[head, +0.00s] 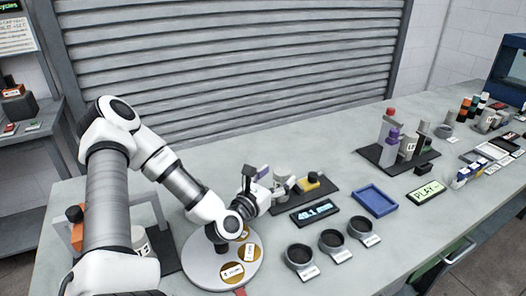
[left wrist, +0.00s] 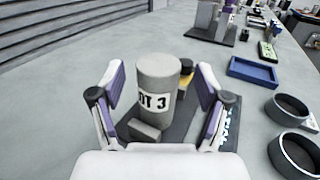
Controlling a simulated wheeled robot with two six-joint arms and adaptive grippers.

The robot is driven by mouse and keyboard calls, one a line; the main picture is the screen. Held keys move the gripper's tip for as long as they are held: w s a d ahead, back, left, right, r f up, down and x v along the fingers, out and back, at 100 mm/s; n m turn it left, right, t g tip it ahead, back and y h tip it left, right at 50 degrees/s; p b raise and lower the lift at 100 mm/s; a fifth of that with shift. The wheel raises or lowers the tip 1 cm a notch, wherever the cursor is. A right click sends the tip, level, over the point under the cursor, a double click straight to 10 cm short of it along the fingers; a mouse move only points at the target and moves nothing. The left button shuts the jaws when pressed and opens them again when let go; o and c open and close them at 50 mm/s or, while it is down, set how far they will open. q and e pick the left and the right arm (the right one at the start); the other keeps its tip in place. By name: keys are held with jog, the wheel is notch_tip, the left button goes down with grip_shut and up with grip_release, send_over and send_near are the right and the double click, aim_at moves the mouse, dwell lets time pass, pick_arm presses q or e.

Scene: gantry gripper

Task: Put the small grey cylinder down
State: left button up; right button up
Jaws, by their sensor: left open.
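A grey cylinder (left wrist: 157,72) with a white label that reads in part "OT 3" stands upright on a dark base plate (left wrist: 182,122) in the left wrist view. It also shows in the head view (head: 281,173), partly hidden by my gripper. My left gripper (head: 272,181) is open, with its two fingers on either side of the cylinder. In the left wrist view a gap shows between the cylinder and each finger. A small grey block (left wrist: 144,132) sits at its near foot. My right gripper is not in view.
A yellow and black part (head: 312,180) sits on the same plate. A display (head: 316,209), a blue tray (head: 374,201) and three dark round cups (head: 332,241) lie to the right. A round plate with labelled discs (head: 205,270) is below my arm. A dark rack (head: 369,154) stands farther right.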

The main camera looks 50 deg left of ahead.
pick_arm(q)
jog(key=p+v, duration=0.4)
jog(key=v, duration=0.5)
jog(key=shift+s, duration=0.2)
